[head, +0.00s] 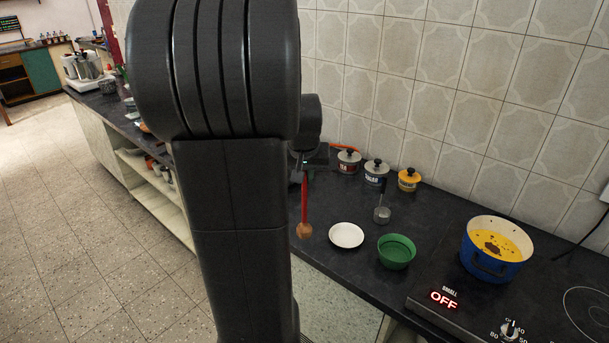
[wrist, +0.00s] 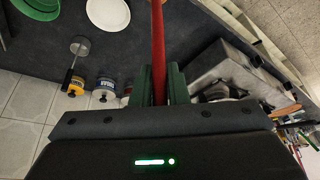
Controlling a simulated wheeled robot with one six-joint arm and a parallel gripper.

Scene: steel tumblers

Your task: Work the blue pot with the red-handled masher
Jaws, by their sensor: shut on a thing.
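The red-handled masher (head: 304,201) hangs upright, with a brown wooden-looking end pointing down over the counter's front part. My gripper (wrist: 158,84) is shut on its red handle (wrist: 157,40); the fingers stand on either side of it in the wrist view. In the head view my arm hides much of the gripper. The blue pot (head: 487,268) stands on the cooktop at the right, well away from the masher. It holds yellow food with a dark brown patch on top.
A white plate (head: 346,235) and a green bowl (head: 396,252) lie between masher and pot. Behind are a small metal ladle-like cup (head: 382,214) and three lidded canisters (head: 376,171) along the tiled wall. The cooktop display (head: 443,298) reads OFF.

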